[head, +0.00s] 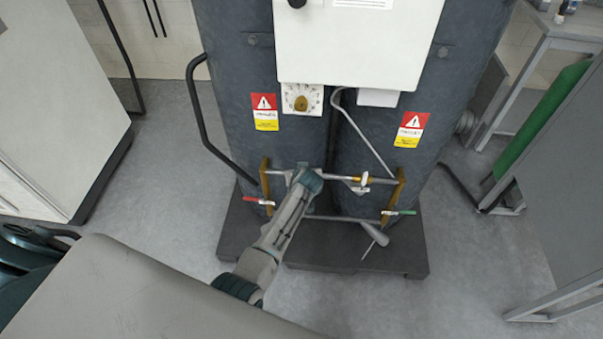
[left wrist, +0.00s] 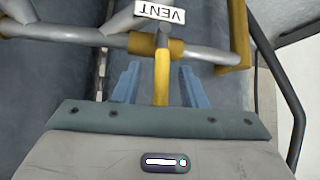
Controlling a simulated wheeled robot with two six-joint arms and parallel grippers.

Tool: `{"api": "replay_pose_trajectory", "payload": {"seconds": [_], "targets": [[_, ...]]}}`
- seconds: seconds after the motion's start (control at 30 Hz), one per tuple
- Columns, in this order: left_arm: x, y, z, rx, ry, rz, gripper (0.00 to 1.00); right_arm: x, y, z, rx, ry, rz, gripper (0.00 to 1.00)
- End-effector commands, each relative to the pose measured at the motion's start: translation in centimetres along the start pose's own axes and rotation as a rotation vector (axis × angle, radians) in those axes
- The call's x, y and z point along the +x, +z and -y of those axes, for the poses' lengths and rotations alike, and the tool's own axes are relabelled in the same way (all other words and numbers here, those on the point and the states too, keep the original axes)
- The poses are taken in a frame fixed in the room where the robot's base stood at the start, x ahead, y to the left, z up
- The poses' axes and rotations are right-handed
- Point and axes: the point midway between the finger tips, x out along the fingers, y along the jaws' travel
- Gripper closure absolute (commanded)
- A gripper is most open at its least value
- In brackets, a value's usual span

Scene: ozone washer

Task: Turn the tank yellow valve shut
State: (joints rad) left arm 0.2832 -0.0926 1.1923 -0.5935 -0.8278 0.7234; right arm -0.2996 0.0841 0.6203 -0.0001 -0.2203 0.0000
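The yellow valve handle (left wrist: 162,75) shows in the left wrist view on a grey pipe (left wrist: 213,54), under a white tag reading VENT (left wrist: 160,12). My left gripper (left wrist: 158,69) is open, with one blue finger on each side of the handle. A gap shows between the handle and each finger, so it is not clamped. In the head view my left gripper (head: 306,180) is at the pipework low in front of the dark grey tanks (head: 236,65), and it hides the valve handle there. My right gripper is not in view.
Brass uprights stand left (head: 265,180) and right (head: 393,195) of the gripper. A red-handled valve (head: 258,201) and a green-handled valve (head: 402,212) sit lower. A white tag (head: 364,179) hangs to the right. The tanks stand on a dark base (head: 355,258); open floor lies either side.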

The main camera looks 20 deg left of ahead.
Motion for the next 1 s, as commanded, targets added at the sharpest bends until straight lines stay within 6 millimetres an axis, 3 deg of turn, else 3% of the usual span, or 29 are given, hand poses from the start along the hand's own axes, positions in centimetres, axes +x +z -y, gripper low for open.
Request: {"api": "replay_pose_trajectory", "payload": {"seconds": [0.33, 0.8, 1.0], "targets": [[-1.1, 0.1, -0.1, -0.002, 0.001, 0.000, 0.62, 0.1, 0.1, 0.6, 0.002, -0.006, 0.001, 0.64], [-8.7, 0.1, -0.1, -0.003, 0.001, 0.000, 0.62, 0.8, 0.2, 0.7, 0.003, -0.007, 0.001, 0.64], [-10.5, 0.1, -0.1, -0.001, 0.000, 0.001, 0.62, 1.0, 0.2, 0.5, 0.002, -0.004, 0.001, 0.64]]}}
